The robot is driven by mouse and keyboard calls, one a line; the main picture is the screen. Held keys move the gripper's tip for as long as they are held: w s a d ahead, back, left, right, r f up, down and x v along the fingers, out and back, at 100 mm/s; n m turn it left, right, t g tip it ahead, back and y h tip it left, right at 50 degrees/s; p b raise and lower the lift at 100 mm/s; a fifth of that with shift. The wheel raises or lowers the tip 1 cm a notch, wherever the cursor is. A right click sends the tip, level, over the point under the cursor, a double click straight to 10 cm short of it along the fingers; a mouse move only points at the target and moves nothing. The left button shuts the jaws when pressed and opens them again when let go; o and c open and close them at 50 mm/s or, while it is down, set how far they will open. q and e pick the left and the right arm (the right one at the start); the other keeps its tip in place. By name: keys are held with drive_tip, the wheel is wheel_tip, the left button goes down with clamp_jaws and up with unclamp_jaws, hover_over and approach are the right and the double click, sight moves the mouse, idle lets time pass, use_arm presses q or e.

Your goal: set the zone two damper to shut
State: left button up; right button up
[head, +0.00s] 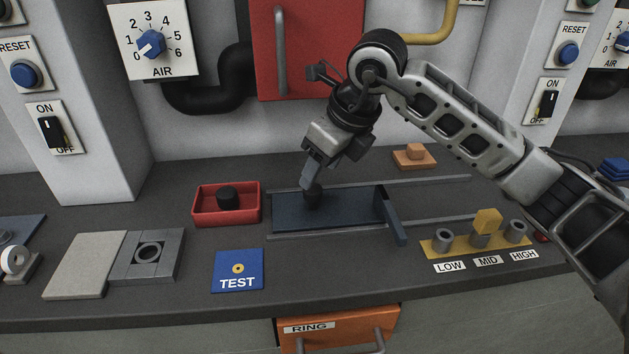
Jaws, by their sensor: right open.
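No label reading zone two or damper is legible in the head view, so I cannot tell which part is the damper. My right gripper (309,183) points down over a blue-grey tray (350,212), its jaws open. A small dark round piece (313,199) is at its fingertips, partly hidden by them; I cannot tell whether they touch. The tray lies between two grey rails, with a raised bar (393,217) at its right end. My left gripper is not in view.
A red tray (197,213) holds a black cylinder (228,197). A blue TEST plate (239,282) lies in front. A yellow LOW, MID, HIGH strip (462,246) is at right. A red door (335,40) and an AIR dial (150,43) are behind.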

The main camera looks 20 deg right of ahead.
drive_tip(key=v, duration=1)
